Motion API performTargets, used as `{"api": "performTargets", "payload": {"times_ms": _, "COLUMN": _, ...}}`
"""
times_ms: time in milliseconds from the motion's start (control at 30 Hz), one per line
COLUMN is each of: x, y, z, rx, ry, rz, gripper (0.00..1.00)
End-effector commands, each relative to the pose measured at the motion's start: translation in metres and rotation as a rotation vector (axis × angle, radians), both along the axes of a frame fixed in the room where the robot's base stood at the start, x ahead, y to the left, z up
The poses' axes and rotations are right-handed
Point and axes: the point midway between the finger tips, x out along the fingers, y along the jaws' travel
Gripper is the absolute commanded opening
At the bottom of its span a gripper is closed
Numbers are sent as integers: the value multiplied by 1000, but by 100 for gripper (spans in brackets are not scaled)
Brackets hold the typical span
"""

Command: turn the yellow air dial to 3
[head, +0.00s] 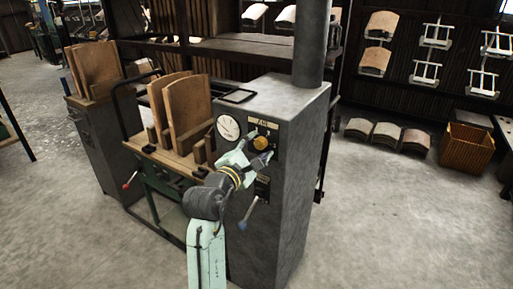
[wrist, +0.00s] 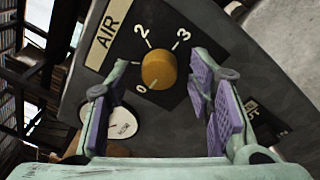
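The yellow air dial (head: 261,143) is a round knob on a black plate on the front of the grey cabinet (head: 285,200). In the wrist view the dial (wrist: 159,70) has white figures 0, 2 and 3 around it, under an AIR label (wrist: 107,35). No 1 is visible; my left finger covers that side. I cannot make out a clear pointer on the knob. My gripper (head: 254,156) is in front of the panel, close to the dial. In the wrist view my gripper (wrist: 150,80) is open, with purple-padded fingers on either side of the dial and gaps between.
A white round gauge (head: 228,127) is left of the dial. A lever with a blue knob (head: 243,225) sticks out below. Curved wooden boards (head: 187,108) stand on a bench to the left.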

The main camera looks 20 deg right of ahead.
Motion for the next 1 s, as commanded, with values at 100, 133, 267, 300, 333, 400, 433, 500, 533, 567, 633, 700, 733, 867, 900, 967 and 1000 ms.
{"api": "performTargets", "payload": {"times_ms": 100, "x": 0, "y": 0, "z": 0, "rx": 0, "ry": 0, "rz": 0, "gripper": 38}}
{"api": "performTargets", "payload": {"times_ms": 133, "x": 0, "y": 0, "z": 0, "rx": 0, "ry": 0, "rz": 0, "gripper": 36}}
{"api": "performTargets", "payload": {"times_ms": 267, "x": 0, "y": 0, "z": 0, "rx": 0, "ry": 0, "rz": 0, "gripper": 28}}
{"api": "performTargets", "payload": {"times_ms": 300, "x": 0, "y": 0, "z": 0, "rx": 0, "ry": 0, "rz": 0, "gripper": 25}}
{"api": "performTargets", "payload": {"times_ms": 333, "x": 0, "y": 0, "z": 0, "rx": 0, "ry": 0, "rz": 0, "gripper": 23}}
{"api": "performTargets", "payload": {"times_ms": 400, "x": 0, "y": 0, "z": 0, "rx": 0, "ry": 0, "rz": 0, "gripper": 18}}
{"api": "performTargets", "payload": {"times_ms": 433, "x": 0, "y": 0, "z": 0, "rx": 0, "ry": 0, "rz": 0, "gripper": 16}}
{"api": "performTargets", "payload": {"times_ms": 500, "x": 0, "y": 0, "z": 0, "rx": 0, "ry": 0, "rz": 0, "gripper": 12}}
{"api": "performTargets", "payload": {"times_ms": 533, "x": 0, "y": 0, "z": 0, "rx": 0, "ry": 0, "rz": 0, "gripper": 10}}
{"api": "performTargets", "payload": {"times_ms": 567, "x": 0, "y": 1, "z": 0, "rx": 0, "ry": 0, "rz": 0, "gripper": 8}}
{"api": "performTargets", "payload": {"times_ms": 633, "x": 0, "y": 0, "z": 0, "rx": 0, "ry": 0, "rz": 0, "gripper": 3}}
{"api": "performTargets", "payload": {"times_ms": 700, "x": 0, "y": 0, "z": 0, "rx": 0, "ry": 0, "rz": 0, "gripper": 1}}
{"api": "performTargets", "payload": {"times_ms": 733, "x": 0, "y": 0, "z": 0, "rx": 0, "ry": 0, "rz": 0, "gripper": 1}}
{"api": "performTargets", "payload": {"times_ms": 867, "x": 0, "y": 0, "z": 0, "rx": 7, "ry": -7, "rz": 0, "gripper": 1}}
{"api": "performTargets", "payload": {"times_ms": 900, "x": 0, "y": 0, "z": -1, "rx": 11, "ry": -14, "rz": 0, "gripper": 1}}
{"api": "performTargets", "payload": {"times_ms": 967, "x": 0, "y": 0, "z": -1, "rx": 22, "ry": -27, "rz": -1, "gripper": 1}}
{"api": "performTargets", "payload": {"times_ms": 1000, "x": 0, "y": 0, "z": -1, "rx": 31, "ry": -38, "rz": 0, "gripper": 1}}
